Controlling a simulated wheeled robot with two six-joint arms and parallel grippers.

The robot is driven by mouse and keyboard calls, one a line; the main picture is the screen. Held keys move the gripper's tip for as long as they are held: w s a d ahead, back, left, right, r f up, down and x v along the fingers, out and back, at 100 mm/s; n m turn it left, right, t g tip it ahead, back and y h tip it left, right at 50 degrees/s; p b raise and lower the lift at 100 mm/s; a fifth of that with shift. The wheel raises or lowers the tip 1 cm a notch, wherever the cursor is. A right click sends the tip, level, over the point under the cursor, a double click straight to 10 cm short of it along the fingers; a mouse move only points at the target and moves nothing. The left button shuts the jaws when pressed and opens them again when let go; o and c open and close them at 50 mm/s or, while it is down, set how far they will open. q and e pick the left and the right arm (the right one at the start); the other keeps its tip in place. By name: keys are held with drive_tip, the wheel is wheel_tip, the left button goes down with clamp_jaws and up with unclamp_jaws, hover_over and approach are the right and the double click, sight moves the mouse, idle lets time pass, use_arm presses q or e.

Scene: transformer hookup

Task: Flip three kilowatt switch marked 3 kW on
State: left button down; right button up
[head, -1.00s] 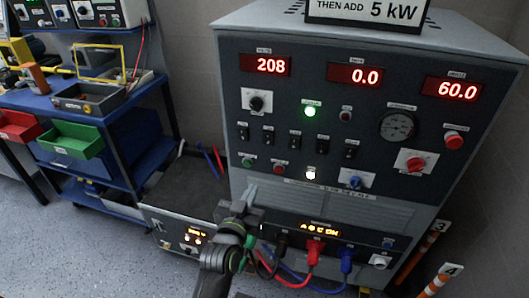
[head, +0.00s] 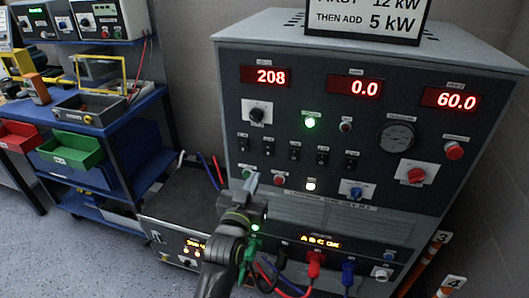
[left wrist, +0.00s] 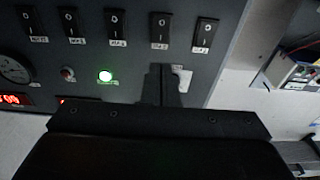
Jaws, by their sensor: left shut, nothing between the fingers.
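A row of several small black rocker switches (head: 295,151) runs across the dark panel of the load bank. The row shows from close up in the left wrist view (left wrist: 114,22), turned upside down. Labels sit beside the switches, but they are too small or blurred for me to tell which reads 3 kW. My right gripper is not in view.
Red displays (head: 357,87) read 208, 0.0 and 60.0. A green lamp (head: 310,123) is lit. Red, blue and green plugs with cables (head: 314,264) hang at the lower panel. A blue cart (head: 110,120) stands to the left.

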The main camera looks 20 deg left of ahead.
sight(268, 146)
use_arm(q)
drive_tip(key=w, duration=0.3)
drive_tip(key=w+r, duration=0.1)
drive_tip(key=w, duration=0.6)
drive_tip(key=shift+w+r, duration=0.15)
drive_tip(key=shift+w, duration=0.05)
drive_tip(key=shift+w+r+p, duration=0.1)
drive_tip(key=shift+r+p, duration=0.15)
drive_tip(key=shift+p, duration=0.15)
drive_tip(key=shift+f, duration=0.15)
